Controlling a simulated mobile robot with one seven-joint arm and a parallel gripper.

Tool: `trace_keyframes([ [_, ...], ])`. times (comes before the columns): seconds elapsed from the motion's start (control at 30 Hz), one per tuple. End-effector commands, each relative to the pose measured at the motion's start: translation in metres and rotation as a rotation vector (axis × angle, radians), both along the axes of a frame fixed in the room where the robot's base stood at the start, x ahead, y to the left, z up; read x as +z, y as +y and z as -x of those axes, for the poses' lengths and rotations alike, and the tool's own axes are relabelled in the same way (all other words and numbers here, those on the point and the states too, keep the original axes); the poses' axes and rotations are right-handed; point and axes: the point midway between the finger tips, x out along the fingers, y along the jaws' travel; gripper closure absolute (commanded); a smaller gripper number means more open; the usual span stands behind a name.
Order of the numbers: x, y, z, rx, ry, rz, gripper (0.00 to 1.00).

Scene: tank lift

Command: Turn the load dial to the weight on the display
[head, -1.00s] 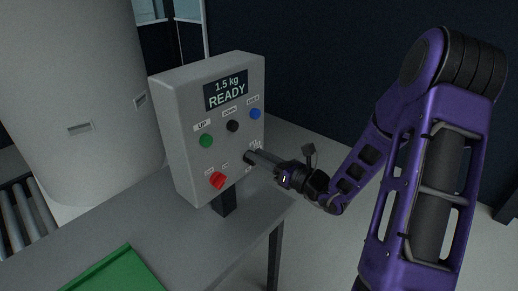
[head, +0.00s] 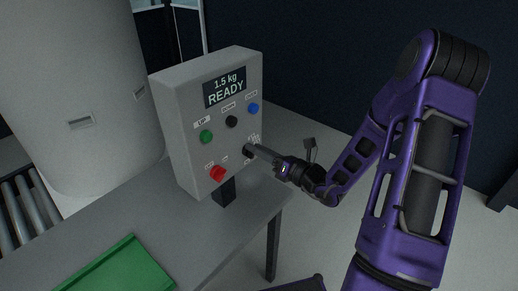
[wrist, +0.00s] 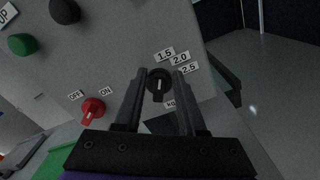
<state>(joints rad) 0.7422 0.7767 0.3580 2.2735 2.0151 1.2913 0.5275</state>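The grey control box (head: 183,130) has a display (head: 224,88) reading "1.5 kg READY". The black load dial (wrist: 158,86) sits low on the panel, with 1.5, 2.0 and 2.5 labels to its upper right and a partly hidden KG label below. A short white mark on it runs roughly up and down the picture; it does not line up with the 1.5 label. My gripper (wrist: 159,75) has one finger on each side of the dial, with narrow gaps visible. In the head view, my gripper (head: 250,150) reaches the panel and mostly hides the dial.
A red OFF/ON switch (head: 217,174) is left of the dial. Green UP (head: 206,137), black (head: 232,122) and blue (head: 253,108) buttons are above. The box stands on a grey table (head: 120,230) with a green tray (head: 120,270). A large pale tank (head: 75,90) stands behind.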

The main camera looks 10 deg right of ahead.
Motion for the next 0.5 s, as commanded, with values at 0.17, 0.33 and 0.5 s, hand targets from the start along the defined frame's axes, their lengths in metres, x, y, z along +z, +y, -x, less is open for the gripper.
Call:
trace_keyframes([
  [0.17,0.0,0.0,0.0,0.0,0.001,-0.001,0.53],
  [0.33,0.0,-0.002,0.002,0.0,-0.001,0.0,0.53],
  [0.5,0.0,-0.015,0.018,-0.004,-0.001,0.001,0.53],
])
